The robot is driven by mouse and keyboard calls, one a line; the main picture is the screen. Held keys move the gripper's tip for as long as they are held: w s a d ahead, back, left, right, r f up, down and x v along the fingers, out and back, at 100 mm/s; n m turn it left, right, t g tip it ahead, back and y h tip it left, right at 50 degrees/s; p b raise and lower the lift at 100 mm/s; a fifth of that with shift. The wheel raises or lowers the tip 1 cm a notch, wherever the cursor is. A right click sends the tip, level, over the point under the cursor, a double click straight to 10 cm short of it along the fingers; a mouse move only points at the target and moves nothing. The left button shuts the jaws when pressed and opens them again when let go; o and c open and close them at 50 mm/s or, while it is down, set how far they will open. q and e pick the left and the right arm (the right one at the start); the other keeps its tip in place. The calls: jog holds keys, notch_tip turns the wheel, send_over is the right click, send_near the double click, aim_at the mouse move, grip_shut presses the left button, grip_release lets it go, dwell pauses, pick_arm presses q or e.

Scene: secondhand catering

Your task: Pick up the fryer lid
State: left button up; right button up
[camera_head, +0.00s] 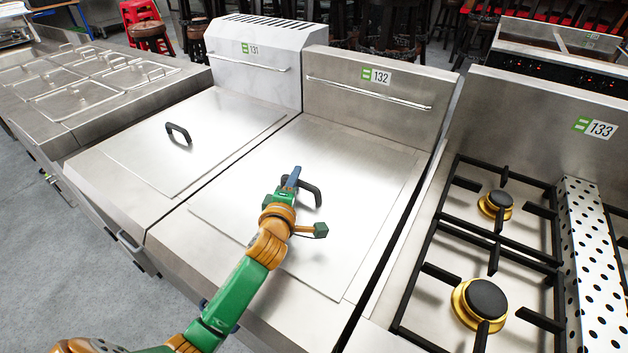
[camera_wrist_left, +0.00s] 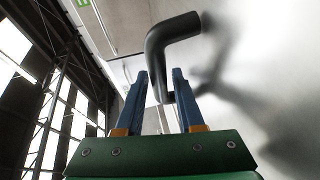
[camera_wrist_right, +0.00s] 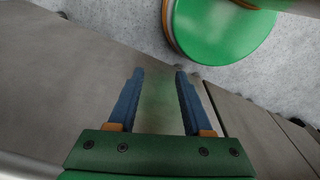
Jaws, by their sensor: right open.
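The fryer lid (camera_head: 340,245) is a flat steel sheet on the fryer marked 132, with a black bracket-shaped handle (camera_head: 314,192). It looks level on the fryer top. My left gripper (camera_head: 291,178) is at the left end of this handle. In the left wrist view, the handle (camera_wrist_left: 157,58) reaches down between the two blue fingers (camera_wrist_left: 160,82). A slight spread remains between the fingers, and whether they press on the handle is unclear. My right gripper (camera_wrist_right: 160,75) is open and empty in the right wrist view, over a grey surface; it is not in the head view.
A similar lid (camera_head: 150,150) with a black handle lies on fryer 131 to the left. A gas hob (camera_head: 420,290) with raised black grates stands to the right. Upright steel backs (camera_head: 375,105) rise behind the fryers. Lidded pans (camera_head: 80,97) fill the far left counter.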

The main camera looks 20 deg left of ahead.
pick_arm(q)
grip_shut()
dwell(1.4)
jog(key=shift+r, duration=0.1)
